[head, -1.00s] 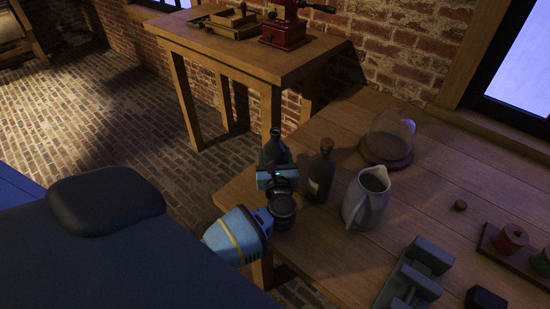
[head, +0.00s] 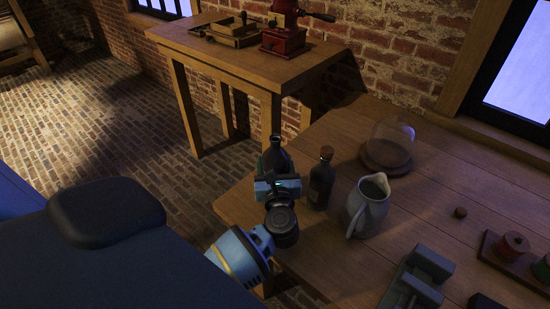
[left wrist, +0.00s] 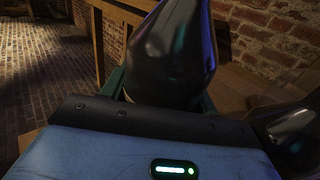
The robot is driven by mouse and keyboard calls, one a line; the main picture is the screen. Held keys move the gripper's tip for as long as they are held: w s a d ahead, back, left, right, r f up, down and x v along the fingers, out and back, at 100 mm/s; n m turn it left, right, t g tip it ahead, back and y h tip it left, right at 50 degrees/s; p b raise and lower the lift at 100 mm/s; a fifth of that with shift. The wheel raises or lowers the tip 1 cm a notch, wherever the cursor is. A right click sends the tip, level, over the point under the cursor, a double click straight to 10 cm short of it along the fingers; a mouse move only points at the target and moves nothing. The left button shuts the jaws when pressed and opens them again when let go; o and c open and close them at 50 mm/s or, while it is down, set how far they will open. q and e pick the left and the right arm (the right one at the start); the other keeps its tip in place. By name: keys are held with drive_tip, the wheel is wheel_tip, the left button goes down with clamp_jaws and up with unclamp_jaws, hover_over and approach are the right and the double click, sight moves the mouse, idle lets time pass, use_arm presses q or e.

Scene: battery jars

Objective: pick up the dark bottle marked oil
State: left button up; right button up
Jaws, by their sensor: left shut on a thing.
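A dark, glossy bottle (head: 276,155) stands at the left edge of the wooden table in the head view. My left gripper (head: 277,186) is shut on it. In the left wrist view the same bottle (left wrist: 172,58) rises between the dark fingers, its lower part hidden by the gripper (left wrist: 165,112). I cannot read any marking on it. A second dark bottle (head: 321,185) with a brown cork stands upright just right of the gripper, apart from it. I cannot read a marking on that one either. My right gripper is in neither view.
A grey jug (head: 367,208) stands right of the corked bottle. Behind it is a glass dome (head: 392,142) on a round wooden base. A grey metal object (head: 418,278) and a rack with spools (head: 514,243) are at the right. A side table (head: 240,64) holds a red grinder (head: 283,38).

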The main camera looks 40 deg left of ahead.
use_arm(q)
drive_tip(key=r+b+v, duration=0.1)
drive_tip(key=v, duration=1)
drive_tip(key=shift+s+a, duration=0.15)
drive_tip(key=shift+s, duration=0.45)
drive_tip(key=shift+r, duration=0.1)
